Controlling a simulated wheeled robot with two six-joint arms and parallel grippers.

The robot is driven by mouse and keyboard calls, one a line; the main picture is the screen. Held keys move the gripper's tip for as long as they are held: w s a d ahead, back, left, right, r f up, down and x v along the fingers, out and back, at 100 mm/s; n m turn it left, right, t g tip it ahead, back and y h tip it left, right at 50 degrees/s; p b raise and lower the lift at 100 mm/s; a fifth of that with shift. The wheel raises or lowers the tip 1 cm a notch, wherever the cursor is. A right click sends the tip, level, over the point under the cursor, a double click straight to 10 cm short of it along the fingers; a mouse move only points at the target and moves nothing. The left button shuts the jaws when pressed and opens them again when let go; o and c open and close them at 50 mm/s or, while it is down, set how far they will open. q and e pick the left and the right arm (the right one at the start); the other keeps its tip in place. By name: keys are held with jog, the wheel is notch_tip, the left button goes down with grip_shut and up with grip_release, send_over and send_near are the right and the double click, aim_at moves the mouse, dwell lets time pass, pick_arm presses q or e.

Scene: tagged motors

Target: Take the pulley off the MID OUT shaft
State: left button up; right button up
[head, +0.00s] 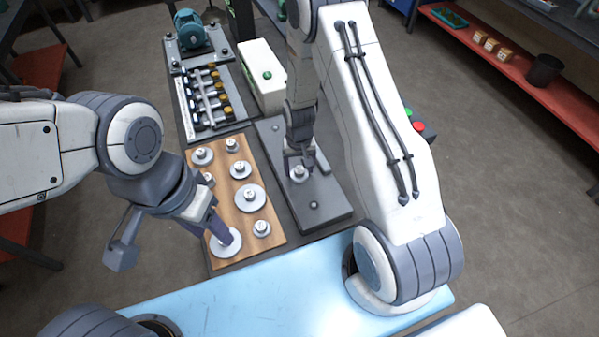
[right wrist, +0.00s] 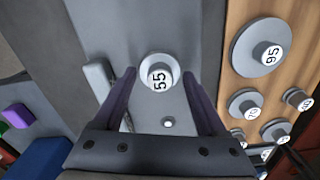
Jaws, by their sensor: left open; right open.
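A small grey pulley with a white hub marked 55 (right wrist: 158,76) sits on a grey plate (head: 335,208); it also shows in the head view (head: 299,174). No MID OUT label is readable, so I cannot tell by name which shaft it is on. My right gripper (head: 300,158) is over this pulley. In the right wrist view its two open fingers (right wrist: 163,78) appear on either side of the pulley, with gaps showing. A small round stub (head: 314,205) stands on the same plate. My left gripper (head: 210,226) is open above the wooden board, beside a large pulley (head: 226,243).
The wooden board (head: 222,192) holds several pulleys, including one marked 95 (right wrist: 264,50). A grey raised block (right wrist: 98,80) stands close beside one right finger. Behind are a rack of small parts (head: 212,98), a white box (head: 262,75) and a teal motor (head: 191,30).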

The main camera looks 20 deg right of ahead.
grip_shut()
jog(key=shift+r, duration=0.1)
